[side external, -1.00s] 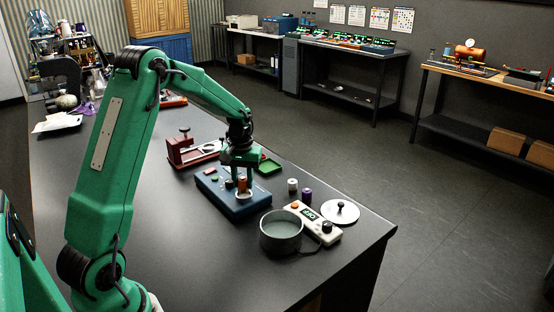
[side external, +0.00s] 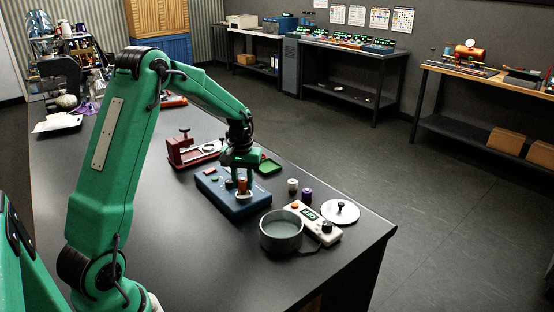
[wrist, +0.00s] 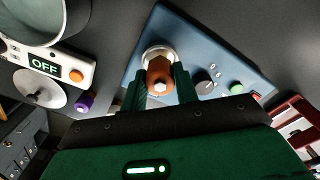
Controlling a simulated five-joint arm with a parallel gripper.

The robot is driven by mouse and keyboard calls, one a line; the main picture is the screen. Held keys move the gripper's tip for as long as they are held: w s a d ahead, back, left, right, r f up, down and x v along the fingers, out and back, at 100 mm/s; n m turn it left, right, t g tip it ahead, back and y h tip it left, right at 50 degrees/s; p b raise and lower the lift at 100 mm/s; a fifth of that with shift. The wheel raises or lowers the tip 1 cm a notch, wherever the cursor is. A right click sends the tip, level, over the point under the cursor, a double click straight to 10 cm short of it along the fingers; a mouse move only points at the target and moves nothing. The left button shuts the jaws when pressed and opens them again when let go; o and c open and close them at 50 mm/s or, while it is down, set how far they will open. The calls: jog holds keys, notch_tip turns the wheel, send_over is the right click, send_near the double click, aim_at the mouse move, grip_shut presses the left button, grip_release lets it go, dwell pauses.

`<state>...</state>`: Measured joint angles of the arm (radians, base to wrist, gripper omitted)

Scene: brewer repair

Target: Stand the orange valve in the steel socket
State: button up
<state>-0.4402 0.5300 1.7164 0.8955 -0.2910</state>
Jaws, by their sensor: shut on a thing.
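The orange valve (wrist: 159,76) is between the two fingers of my gripper (wrist: 162,88), which is shut on it. It looks upright over the steel socket (wrist: 158,54), a round metal ring on the blue box (wrist: 150,28). In the side view my gripper (side external: 242,186) points down at the blue box (side external: 228,200), and the valve (side external: 242,184) shows at the socket (side external: 243,196). The valve's lower end is hidden, so I cannot tell how deep it sits.
A grey pot (side external: 281,232), a white device with an OFF display (side external: 312,220), a lid (side external: 340,212) and white and purple spools (side external: 306,195) stand right of the box. A red clamp (side external: 190,152) and green tray (side external: 270,166) lie behind it.

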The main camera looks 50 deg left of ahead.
jog(key=shift+f, duration=1)
dwell(1.7)
jog(key=o, duration=1.1)
jog(key=shift+o, duration=0.7)
jog(key=o, duration=0.3)
jog(key=shift+r, duration=0.15)
jog(key=shift+r, duration=3.95)
